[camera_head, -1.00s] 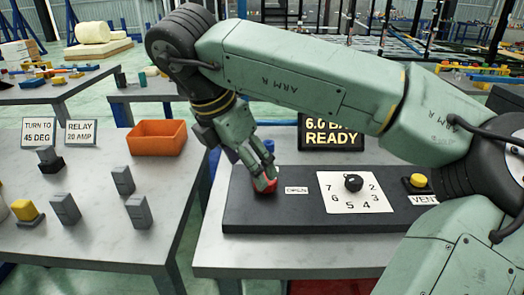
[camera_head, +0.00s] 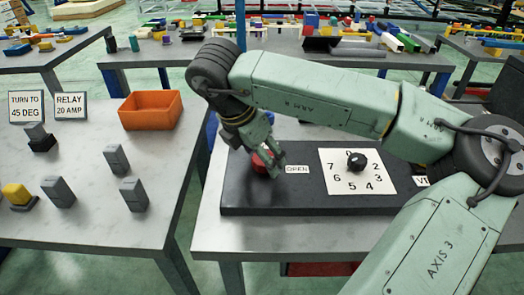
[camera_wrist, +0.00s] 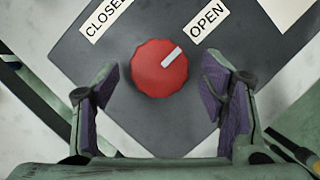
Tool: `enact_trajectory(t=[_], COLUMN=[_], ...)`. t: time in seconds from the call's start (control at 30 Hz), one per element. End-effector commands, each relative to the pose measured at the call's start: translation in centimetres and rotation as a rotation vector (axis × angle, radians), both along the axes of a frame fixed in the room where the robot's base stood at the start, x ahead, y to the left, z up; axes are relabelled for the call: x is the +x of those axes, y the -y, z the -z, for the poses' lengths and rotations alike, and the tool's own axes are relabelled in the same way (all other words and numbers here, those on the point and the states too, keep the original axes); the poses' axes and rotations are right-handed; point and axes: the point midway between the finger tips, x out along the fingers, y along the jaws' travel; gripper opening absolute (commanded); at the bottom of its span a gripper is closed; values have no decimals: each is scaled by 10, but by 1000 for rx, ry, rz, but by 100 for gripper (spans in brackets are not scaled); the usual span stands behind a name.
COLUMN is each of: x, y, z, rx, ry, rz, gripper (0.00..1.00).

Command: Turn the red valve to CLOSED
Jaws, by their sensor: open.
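The red valve (camera_wrist: 159,68) is a round ribbed knob on a dark panel (camera_wrist: 120,108). Its white pointer mark is aimed toward the OPEN label (camera_wrist: 208,25) in the wrist view. The CLOSED label (camera_wrist: 103,16) lies at the upper left of the knob, cut off by the frame edge. My gripper (camera_wrist: 165,112) is open, with one finger on each side below the knob and clear space between. In the head view my gripper (camera_head: 268,163) is over the left end of the panel and partly hides the red valve (camera_head: 259,161).
On the panel, a numbered white dial plate (camera_head: 345,180) with a black knob (camera_head: 357,161) is right of the valve. On the left table are an orange bin (camera_head: 150,108), several grey switches (camera_head: 115,158) and a yellow button (camera_head: 17,193).

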Motion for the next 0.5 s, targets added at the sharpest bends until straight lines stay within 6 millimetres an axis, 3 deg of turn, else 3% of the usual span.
enact_trajectory(t=[0.37,0.5], x=[2,2], y=[2,2], z=[7,7], rx=[1,1], ry=[1,1], rz=[0,0], gripper=[66,57])
